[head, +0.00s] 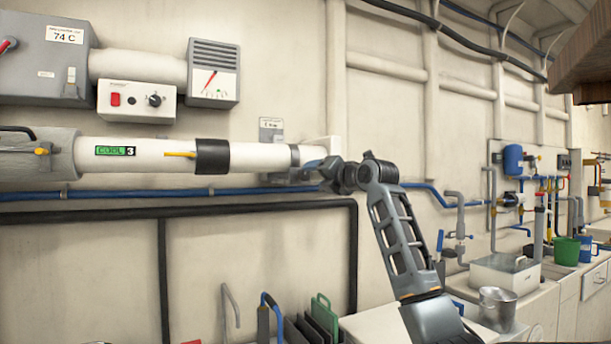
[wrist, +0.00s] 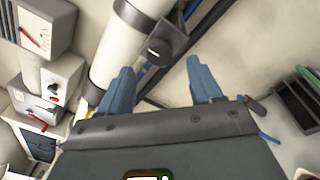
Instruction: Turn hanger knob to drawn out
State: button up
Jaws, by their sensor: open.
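In the wrist view, a dark collar (wrist: 131,12) wraps the white pipe (wrist: 121,50). A dark block with a small light-marked round face, which looks like the hanger knob (wrist: 158,48), sticks out beside the pipe. My gripper (wrist: 160,66) is open, with its blue fingers apart and nothing between them; the knob shows just beyond the gap. In the head view, my gripper (head: 312,166) is at the pipe's right end, by a narrow grey collar (head: 295,156). The knob cannot be made out there.
A wide black sleeve (head: 212,157) and yellow lever (head: 180,154) are on the pipe to the left. A control box (head: 137,101) and gauge (head: 213,73) are above. A blue line (head: 240,191) and black pipe (head: 260,206) run below. Sink and plumbing are at right.

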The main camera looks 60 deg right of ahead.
aim_at(306, 175)
jog(key=shift+p+x, duration=0.5)
jog(key=shift+x, duration=2.25)
jog(key=c, duration=1)
jog(key=shift+c, duration=0.2)
